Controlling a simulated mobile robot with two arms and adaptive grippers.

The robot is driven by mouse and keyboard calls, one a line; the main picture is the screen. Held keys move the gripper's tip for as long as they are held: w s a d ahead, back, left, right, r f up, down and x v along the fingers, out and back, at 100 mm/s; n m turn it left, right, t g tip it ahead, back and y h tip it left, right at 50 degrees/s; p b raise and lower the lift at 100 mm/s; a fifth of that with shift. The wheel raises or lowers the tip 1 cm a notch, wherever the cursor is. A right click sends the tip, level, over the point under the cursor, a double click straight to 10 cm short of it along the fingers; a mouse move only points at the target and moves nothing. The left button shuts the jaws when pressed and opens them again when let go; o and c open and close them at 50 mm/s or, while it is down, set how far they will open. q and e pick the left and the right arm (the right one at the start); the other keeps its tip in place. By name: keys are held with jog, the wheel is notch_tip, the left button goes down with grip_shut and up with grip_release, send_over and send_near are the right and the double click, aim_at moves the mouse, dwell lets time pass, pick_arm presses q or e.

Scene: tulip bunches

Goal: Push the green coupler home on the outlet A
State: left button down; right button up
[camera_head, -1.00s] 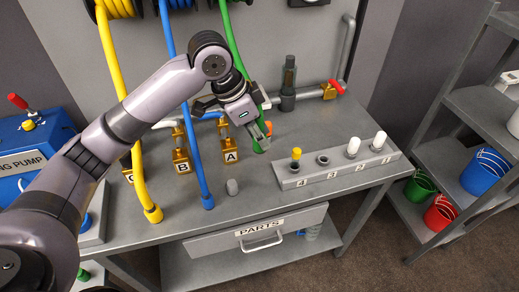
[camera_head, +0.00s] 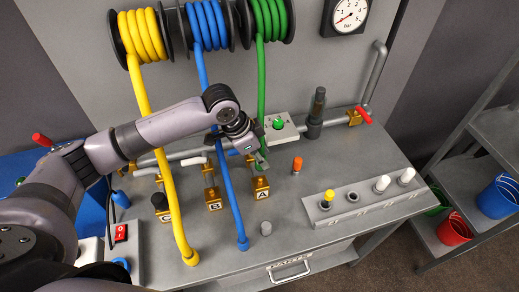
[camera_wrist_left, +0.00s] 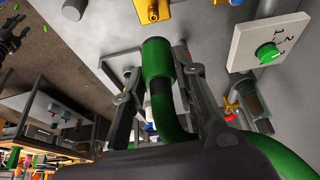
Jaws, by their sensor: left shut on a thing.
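My left gripper (camera_head: 262,163) is shut on the green coupler (camera_wrist_left: 158,60) at the end of the green hose (camera_head: 262,90). In the left wrist view the coupler sits between the two fingers (camera_wrist_left: 160,85), its open end pointing up the picture. The brass outlet A (camera_head: 261,188), with its letter plate, stands just below the gripper in the head view. A brass fitting, apparently this outlet (camera_wrist_left: 152,10), shows beyond the coupler in the wrist view, with a gap between them. The gripper mostly hides the coupler in the head view.
An orange-topped post (camera_head: 297,165) and a numbered rack (camera_head: 345,207) stand to the right.

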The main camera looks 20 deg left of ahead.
aim_at(256, 162)
pick_arm(q)
jog(key=shift+d+r, duration=0.1)
jog(key=shift+a+p, duration=0.25)
jog(key=shift+p, duration=0.4)
jog(key=shift+f+b, duration=0.3)
jog(key=shift+f, duration=0.55)
notch_tip(256, 162, down, 2)
jog(key=shift+d+f+b, duration=0.1)
jog(key=shift+f+b, duration=0.1)
jog(key=shift+b, duration=0.4)
jog(key=shift+f, duration=0.55)
pick_arm(e)
jog(key=shift+s+f, duration=0.2)
jog(key=shift+f, duration=0.2)
jog(key=shift+r, duration=0.1)
